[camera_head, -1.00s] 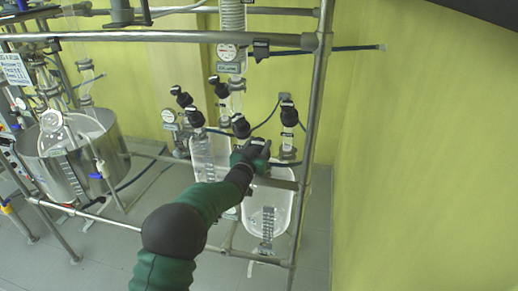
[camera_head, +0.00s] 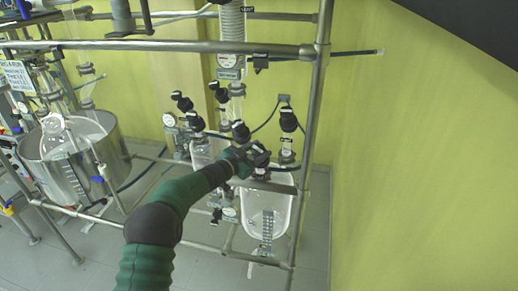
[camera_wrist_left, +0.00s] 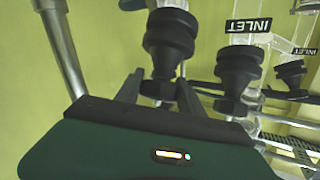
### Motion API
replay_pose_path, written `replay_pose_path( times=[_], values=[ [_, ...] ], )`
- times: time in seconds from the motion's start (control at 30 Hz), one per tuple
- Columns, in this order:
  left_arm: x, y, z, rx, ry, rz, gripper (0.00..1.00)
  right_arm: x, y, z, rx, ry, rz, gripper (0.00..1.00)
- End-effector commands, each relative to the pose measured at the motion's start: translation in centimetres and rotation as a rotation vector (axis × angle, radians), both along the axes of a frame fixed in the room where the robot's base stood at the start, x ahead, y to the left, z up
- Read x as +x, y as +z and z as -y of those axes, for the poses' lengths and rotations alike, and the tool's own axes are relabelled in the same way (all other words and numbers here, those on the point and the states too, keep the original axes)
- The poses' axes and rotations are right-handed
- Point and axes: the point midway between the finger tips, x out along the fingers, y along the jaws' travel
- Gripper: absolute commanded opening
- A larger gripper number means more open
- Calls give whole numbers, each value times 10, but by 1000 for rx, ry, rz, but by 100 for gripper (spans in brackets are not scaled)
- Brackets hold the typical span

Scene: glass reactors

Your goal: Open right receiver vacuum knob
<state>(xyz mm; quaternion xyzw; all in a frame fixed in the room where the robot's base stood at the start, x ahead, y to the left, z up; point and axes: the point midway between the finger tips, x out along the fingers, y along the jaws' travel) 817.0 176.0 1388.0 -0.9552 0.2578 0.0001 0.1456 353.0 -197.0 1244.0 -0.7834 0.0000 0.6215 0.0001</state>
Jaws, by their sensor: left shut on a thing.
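The right receiver (camera_head: 266,215) is a clear glass vessel in the metal frame, with black knobs and valves above it. My left gripper (camera_head: 260,156) is at its top, its arm reaching in from below. In the left wrist view, the fingers (camera_wrist_left: 160,92) are on either side of the lower part of a black knob (camera_wrist_left: 168,45) and shut on it. In the head view the gripper hides much of what it holds. A label on that knob cannot be read. Another black knob (camera_head: 288,120) stands upright just right of the gripper. My right gripper is not in view.
Other black knobs (camera_wrist_left: 238,70) stand close beside the fingers, with INLET labels. A left glass receiver (camera_head: 205,150) is behind my arm. Frame bars (camera_head: 307,130) run close to the right receiver. A steel vessel (camera_head: 45,165) stands at the left.

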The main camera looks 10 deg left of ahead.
Motion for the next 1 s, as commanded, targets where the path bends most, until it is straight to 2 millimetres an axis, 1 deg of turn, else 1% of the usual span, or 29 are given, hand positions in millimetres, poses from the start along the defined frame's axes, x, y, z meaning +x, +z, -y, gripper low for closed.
replay_pose_path(
  times=[0.3,0.33,0.47,0.73,0.83,0.93,1.0],
  values=[
    [0,-1,0,1,0,0,5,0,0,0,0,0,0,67],
    [0,-1,0,1,0,0,49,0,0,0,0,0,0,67],
    [0,0,0,1,0,0,66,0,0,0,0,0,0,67],
    [0,0,0,1,0,0,67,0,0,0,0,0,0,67],
    [-4,-1,-3,1,1,1,67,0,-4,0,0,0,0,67],
    [-16,-2,-11,1,2,1,67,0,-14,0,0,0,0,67],
    [-31,-3,-19,2,4,1,67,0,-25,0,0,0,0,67]
  ],
)
